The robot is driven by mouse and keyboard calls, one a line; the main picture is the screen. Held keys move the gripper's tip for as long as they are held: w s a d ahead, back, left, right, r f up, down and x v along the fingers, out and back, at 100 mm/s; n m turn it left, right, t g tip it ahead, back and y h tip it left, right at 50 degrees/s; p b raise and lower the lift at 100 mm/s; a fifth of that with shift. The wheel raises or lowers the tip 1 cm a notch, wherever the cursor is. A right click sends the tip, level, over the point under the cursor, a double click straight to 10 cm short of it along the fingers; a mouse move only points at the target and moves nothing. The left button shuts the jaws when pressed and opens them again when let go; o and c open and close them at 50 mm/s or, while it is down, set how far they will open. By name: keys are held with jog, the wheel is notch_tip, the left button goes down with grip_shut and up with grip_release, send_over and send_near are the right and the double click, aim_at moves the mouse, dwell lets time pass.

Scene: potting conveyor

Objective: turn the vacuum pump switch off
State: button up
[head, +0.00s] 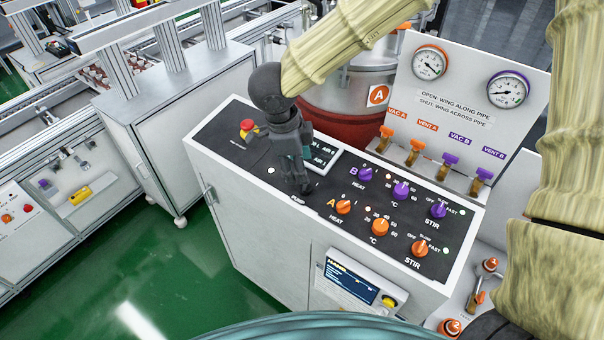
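A dark control panel (226,146) tops a white cabinet and slopes toward me. My gripper (299,188) points down at the left-middle part of this panel, with its fingertips at or just above the surface. I cannot tell whether they touch it. The fingers look close together, but their gap does not show clearly. No switch labelled vacuum pump is readable. The gripper covers part of the panel and part of a light label plate (321,158), so a switch there may be hidden. A small white round spot (271,170) shows left of the fingers.
A red emergency stop (247,126) sits left of my gripper. Orange heat knob A (343,207) and purple heat knob B (365,173) are to the right, with stir knobs beyond. Winged valves (416,149) and gauges (430,62) stand behind. Green floor (170,270) is open at left.

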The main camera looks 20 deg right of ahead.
jog(key=shift+v, duration=2)
jog(key=shift+d, duration=0.1)
